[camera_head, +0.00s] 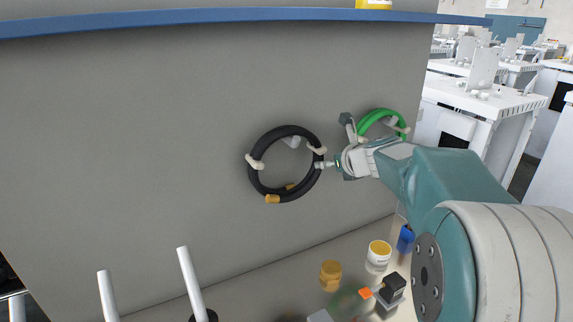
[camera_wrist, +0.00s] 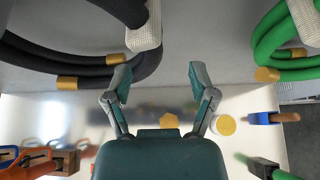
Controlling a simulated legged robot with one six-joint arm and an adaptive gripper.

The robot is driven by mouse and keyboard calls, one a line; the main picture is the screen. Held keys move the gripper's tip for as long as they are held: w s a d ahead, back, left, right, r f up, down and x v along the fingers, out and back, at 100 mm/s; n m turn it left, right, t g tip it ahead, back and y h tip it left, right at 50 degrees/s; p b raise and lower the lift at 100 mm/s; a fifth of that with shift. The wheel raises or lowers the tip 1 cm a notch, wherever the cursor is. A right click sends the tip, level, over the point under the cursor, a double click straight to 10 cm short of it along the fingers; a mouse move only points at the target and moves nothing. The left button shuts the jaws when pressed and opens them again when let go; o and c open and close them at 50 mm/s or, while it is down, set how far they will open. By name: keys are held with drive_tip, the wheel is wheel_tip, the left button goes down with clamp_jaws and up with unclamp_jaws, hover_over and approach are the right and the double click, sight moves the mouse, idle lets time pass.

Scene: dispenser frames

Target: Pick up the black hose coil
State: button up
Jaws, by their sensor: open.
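The black hose coil (camera_head: 287,131) hangs on a grey upright panel, bound with pale ties and with brass-coloured ends low on the ring. It fills the upper left of the wrist view (camera_wrist: 95,70), cut off by the frame edge. My gripper (camera_wrist: 158,78) is open and empty there, its left fingertip close to the coil's lower right edge and its right fingertip over bare panel. I cannot tell whether the left finger touches the hose. In the head view my gripper (camera_head: 344,148) is just right of the coil.
A green hose coil (camera_head: 371,117) hangs to the right, partly behind my gripper. Below are a white tub with a yellow lid (camera_head: 378,255), an amber jar (camera_head: 330,275) and a blue object (camera_head: 405,240). A blue shelf edge (camera_head: 220,15) runs above. The panel left of the coil is bare.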

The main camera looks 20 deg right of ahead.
drive_tip(key=x, duration=0.4)
drive_tip(key=a+x, duration=0.1)
drive_tip(key=x, duration=0.1)
drive_tip(key=shift+s, duration=0.15)
drive_tip(key=shift+d+r, duration=0.1)
drive_tip(key=shift+d, duration=0.05)
clamp_jaws()
